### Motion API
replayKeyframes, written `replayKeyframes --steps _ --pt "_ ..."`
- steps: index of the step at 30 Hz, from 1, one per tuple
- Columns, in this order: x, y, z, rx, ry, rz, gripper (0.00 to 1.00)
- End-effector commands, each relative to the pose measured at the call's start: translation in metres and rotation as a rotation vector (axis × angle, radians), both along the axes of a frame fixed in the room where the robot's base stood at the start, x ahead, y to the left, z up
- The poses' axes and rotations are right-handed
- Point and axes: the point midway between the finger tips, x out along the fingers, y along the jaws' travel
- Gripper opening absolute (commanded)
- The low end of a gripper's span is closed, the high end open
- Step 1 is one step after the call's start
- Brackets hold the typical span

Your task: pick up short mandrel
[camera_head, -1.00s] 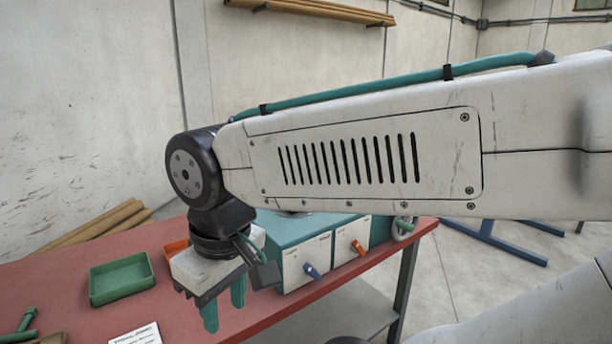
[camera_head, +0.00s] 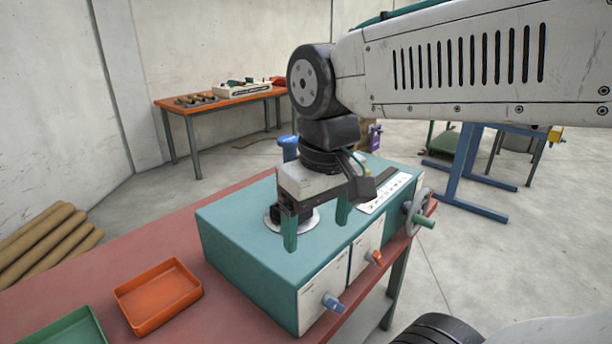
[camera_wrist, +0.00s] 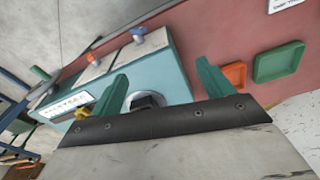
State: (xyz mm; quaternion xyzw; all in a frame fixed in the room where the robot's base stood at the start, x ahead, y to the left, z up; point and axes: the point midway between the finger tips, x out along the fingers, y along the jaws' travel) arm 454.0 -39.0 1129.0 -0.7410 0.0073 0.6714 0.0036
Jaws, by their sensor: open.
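My gripper (camera_head: 316,226) is open over the teal winder box (camera_head: 250,270), its two green fingers pointing down. In the wrist view my gripper (camera_wrist: 162,70) has nothing seen held between its fingers. A dark block on a pale round plate (camera_head: 312,222) sits on the box top, partly hidden behind the fingers. In the wrist view this dark block (camera_wrist: 147,102) shows between the finger bases. An upright blue piece (camera_head: 288,146) shows just behind my gripper, its lower part hidden. I cannot tell which piece, if any, is the short mandrel.
The box has a blue knob (camera_head: 333,303), an orange knob (camera_head: 376,258) and a handwheel (camera_head: 418,208). An orange tray (camera_head: 157,296) and a green tray (camera_head: 62,338) lie on the red table (camera_head: 120,262). An orange-topped table (camera_head: 225,98) with tools stands behind. Cardboard tubes (camera_head: 45,240) lie at left.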

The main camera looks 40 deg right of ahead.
Motion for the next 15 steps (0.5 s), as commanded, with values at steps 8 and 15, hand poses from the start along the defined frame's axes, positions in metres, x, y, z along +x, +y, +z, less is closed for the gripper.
replayKeyframes --steps 8,15 --pt "0.122 -0.052 0.063 0.004 0.062 -0.07 0.8" --pt "0.193 -0.095 0.08 0.009 0.092 -0.101 0.8"
